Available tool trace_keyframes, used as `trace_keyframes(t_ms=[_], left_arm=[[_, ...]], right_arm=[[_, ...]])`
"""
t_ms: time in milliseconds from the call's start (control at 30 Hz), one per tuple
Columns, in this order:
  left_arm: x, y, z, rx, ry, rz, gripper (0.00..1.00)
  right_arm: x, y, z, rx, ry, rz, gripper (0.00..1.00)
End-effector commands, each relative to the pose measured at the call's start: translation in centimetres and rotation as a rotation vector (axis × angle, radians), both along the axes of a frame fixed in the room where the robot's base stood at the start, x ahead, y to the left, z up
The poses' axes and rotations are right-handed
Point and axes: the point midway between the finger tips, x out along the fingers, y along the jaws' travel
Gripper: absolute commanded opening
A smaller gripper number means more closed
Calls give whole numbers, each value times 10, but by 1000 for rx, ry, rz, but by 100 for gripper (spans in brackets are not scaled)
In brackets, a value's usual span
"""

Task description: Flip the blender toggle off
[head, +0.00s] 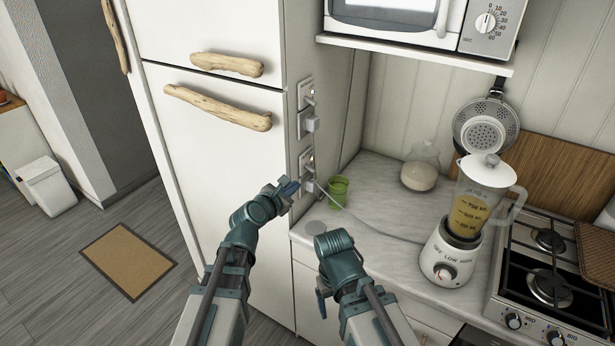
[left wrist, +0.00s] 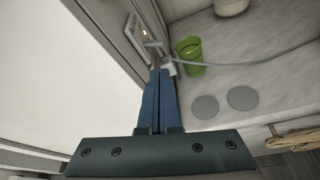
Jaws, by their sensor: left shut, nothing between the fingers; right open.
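The blender (head: 462,225), with yellow liquid in its jug, stands on the counter. Its cord (head: 375,226) runs left to the lower wall plate (head: 306,177) on the side of the tall white cabinet. This plate also shows in the left wrist view (left wrist: 138,28), with an orange light lit on it. A small grey lever (left wrist: 153,44) sticks out by the light, just beyond my fingertips. My left gripper (head: 287,187) is shut and empty, close to the plate; in the left wrist view its fingers (left wrist: 159,78) point at it. Contact cannot be told. My right gripper (head: 321,303) hangs low before the counter front, open.
A similar upper plate (head: 306,107) sits above the lower one. A green cup (head: 339,190) stands just right of my left gripper. A glass jar (head: 420,167) is further back, and a gas stove (head: 550,285) lies right of the blender. The counter between cup and blender is mostly clear.

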Motion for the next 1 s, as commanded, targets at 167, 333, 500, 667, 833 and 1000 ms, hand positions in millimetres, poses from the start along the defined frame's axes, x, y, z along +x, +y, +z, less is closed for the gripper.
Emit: trace_keyframes(t_ms=[167,333,500,667,833,1000], left_arm=[[0,0,0,2,1,-1,0],[2,-1,-2,3,1,-2,0],[14,-6,-6,4,1,-4,0],[34,-15,-14,4,0,-4,0],[61,-26,-24,5,0,-5,0],[82,-35,-31,4,0,-4,0]], right_arm=[[0,0,0,0,0,0,81],[0,0,-1,0,0,0,81],[0,0,-6,0,0,0,81],[0,0,-14,0,0,0,81],[0,0,-23,0,0,0,81],[0,0,-30,0,0,0,81]])
